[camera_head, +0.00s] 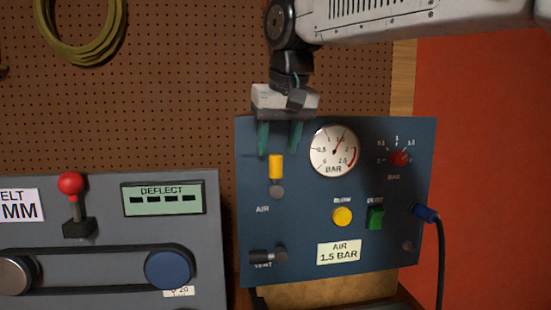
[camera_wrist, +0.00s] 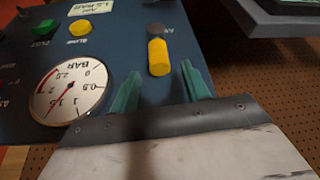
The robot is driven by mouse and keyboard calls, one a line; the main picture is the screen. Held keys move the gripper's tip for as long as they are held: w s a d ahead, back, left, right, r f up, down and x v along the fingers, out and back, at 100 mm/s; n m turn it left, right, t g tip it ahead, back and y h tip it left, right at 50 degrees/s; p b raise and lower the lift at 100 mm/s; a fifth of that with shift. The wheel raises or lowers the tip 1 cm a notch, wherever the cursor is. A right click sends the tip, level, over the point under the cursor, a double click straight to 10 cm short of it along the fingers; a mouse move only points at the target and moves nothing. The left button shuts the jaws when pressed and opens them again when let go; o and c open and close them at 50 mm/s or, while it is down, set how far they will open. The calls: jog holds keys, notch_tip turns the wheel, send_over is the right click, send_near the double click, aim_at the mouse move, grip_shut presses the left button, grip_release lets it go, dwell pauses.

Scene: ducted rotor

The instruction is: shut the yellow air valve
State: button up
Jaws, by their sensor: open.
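The yellow air valve (camera_head: 276,167) is a short yellow handle on the blue panel, standing upright above its grey round pivot and the AIR label. My gripper (camera_head: 280,150) is open, with its two green fingers pointing down at the top of the handle. In the wrist view, the yellow handle (camera_wrist: 158,58) lies just beyond the gap between the fingers (camera_wrist: 162,88). I see no contact between the fingers and the handle.
The blue panel (camera_head: 310,215) carries a pressure gauge (camera_head: 334,150) right of my gripper, a red knob (camera_head: 399,158), a yellow button (camera_head: 342,216), a green switch (camera_head: 375,217) and a black vent handle (camera_head: 262,256). A grey machine (camera_head: 110,220) stands left.

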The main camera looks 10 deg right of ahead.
aim_at(276, 171)
jog(key=shift+x, duration=1.95)
grip_shut()
